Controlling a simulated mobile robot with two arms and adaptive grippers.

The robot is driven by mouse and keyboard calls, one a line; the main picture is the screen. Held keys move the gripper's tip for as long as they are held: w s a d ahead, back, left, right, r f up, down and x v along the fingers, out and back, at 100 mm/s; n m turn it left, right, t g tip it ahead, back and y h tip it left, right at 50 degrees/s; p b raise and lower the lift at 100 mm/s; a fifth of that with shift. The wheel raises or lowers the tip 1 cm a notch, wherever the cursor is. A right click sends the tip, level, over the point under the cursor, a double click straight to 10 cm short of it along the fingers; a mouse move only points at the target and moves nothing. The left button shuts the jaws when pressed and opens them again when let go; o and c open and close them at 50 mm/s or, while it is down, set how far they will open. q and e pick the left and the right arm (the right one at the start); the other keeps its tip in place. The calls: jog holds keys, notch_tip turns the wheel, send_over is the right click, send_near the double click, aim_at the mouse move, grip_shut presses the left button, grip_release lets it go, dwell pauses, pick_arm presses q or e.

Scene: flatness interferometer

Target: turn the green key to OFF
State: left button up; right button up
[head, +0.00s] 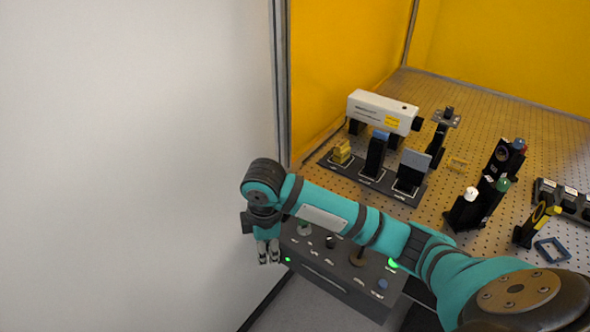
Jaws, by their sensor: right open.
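A dark control box (335,283) with several knobs and small labels stands at the front edge of the perforated table. A bright green spot (393,264) glows at its right end. A smaller green light (288,260) shows at its left front. I cannot tell which control is the green key; a pale grey-green knob (304,229) sits at the back left of the panel. My right gripper (268,258) points down at the box's left end, open and empty, apart from the knobs. My right forearm hides part of the box's back. My left gripper is out of view.
A white instrument (383,110) and several optical mounts stand on the perforated table (480,100). A white wall (130,150) fills the left side.

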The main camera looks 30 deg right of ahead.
jog(key=w+d+r+g+h, duration=0.1)
jog(key=w+d+r, duration=0.2)
jog(key=d+r, duration=0.3)
jog(key=w+d+r+h, duration=0.1)
jog(key=w+d+r, duration=0.2)
jog(key=d+r, duration=0.35)
jog(key=shift+n, duration=0.5)
jog(key=f+p, duration=0.1)
jog(key=f, duration=0.4)
jog(key=d+f+p, duration=0.1)
jog(key=f, duration=0.5)
jog(key=f+p, duration=0.1)
jog(key=f, duration=0.4)
jog(key=shift+s+d+f, duration=0.2)
jog(key=shift+s+f, duration=0.2)
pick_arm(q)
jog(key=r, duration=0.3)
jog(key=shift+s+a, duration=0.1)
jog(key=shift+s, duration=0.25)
pick_arm(e)
grip_shut()
jog(key=shift+r+m+g+p, duration=0.2)
jog(key=shift+m+g+p, duration=0.1)
jog(key=shift+m+p, duration=0.3)
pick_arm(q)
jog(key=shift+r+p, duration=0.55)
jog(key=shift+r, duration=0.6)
pick_arm(e)
jog(key=shift+f+m, duration=0.1)
jog(key=shift+m, duration=0.5)
